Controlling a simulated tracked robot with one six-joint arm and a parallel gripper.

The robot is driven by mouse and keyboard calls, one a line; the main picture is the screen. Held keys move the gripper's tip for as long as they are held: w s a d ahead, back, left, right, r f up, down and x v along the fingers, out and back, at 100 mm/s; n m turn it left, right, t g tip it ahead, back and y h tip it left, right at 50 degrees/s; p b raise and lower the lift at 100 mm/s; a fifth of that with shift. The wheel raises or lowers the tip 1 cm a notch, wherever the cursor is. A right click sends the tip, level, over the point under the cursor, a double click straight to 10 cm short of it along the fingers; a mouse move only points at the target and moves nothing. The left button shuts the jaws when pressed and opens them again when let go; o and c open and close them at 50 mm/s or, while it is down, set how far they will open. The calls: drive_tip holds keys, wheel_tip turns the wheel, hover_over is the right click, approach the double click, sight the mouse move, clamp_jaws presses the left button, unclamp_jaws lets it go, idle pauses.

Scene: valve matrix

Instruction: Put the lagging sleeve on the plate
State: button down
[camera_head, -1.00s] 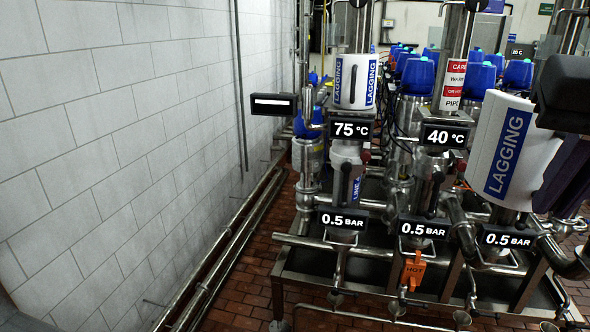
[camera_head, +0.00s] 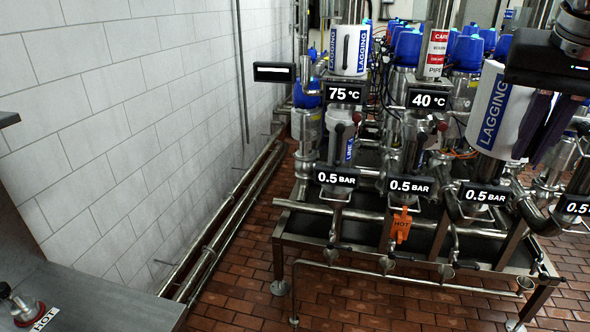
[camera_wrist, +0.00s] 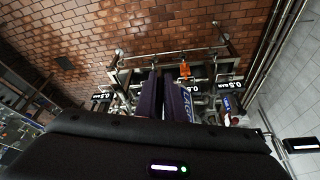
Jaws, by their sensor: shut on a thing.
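The lagging sleeve (camera_head: 492,108) is a white half-shell with a blue LAGGING label, tilted, at the right of the head view. My gripper (camera_head: 538,135) is at its right side with dark fingers shut on it. In the wrist view my gripper's fingers (camera_wrist: 163,95) reach forward beside the sleeve (camera_wrist: 188,104), which is partly hidden. The sleeve is in front of a pipe above a 0.5 BAR display; I cannot tell whether it touches the pipe. A grey flat top (camera_head: 95,300) shows at the bottom left; I cannot tell whether it is the plate.
A second white LAGGING sleeve (camera_head: 349,50) sits on a pipe at the back. A red-based fitting (camera_head: 24,308) and HOT label stand on the grey top. Brick floor (camera_head: 235,270) lies clear between.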

sight(484, 144)
drive_tip(key=w+f, duration=0.1)
drive_tip(key=w, duration=0.2)
drive_tip(key=w+f, duration=0.2)
drive_tip(key=w, duration=0.1)
drive_tip(key=w+f, duration=0.2)
drive_tip(key=w, duration=0.2)
drive_tip(key=shift+d, duration=0.35)
drive_tip(key=w+a+f+n, duration=0.1)
drive_tip(key=w+a+f, duration=0.3)
drive_tip(key=w+f, duration=0.35)
drive_tip(key=w+a+f+n, duration=0.1)
drive_tip(key=w+a+f, duration=0.3)
drive_tip(key=w+f, duration=0.35)
drive_tip(key=w+a+f+n+y, duration=0.1)
drive_tip(key=w+a+f, duration=0.3)
drive_tip(key=a+f, duration=0.5)
drive_tip(key=shift+a+f+t, duration=0.3)
drive_tip(key=shift+f+t, duration=0.1)
drive_tip(key=shift+f, duration=0.1)
drive_tip(key=shift+w+a, duration=0.1)
